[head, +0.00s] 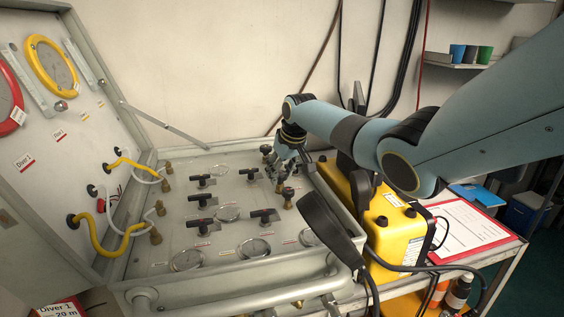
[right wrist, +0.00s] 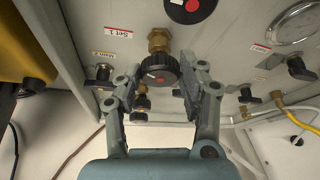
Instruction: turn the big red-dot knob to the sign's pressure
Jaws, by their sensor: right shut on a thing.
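My right gripper (head: 287,168) reaches down to the panel (head: 170,248) near its right edge. In the right wrist view its two fingers (right wrist: 158,86) stand on either side of a black ribbed knob (right wrist: 156,68) on a brass stem, shut on it. A red mark shows on this knob's top. Another black knob with a large red dot (right wrist: 190,9) is cut off by that view's top edge. A red "Set 1" label (right wrist: 118,31) is beside the held knob. The "Diver 1" sign (head: 62,309), reading about 20 m, is partly cut off at lower left. My left gripper is out of view.
Several black valve handles (head: 203,225) and round gauges (head: 187,260) stand on the panel. Yellow hoses (head: 112,235) hang at the left. A yellow case (head: 395,235), a black handset (head: 326,228) and a clipboard (head: 468,232) are at the right.

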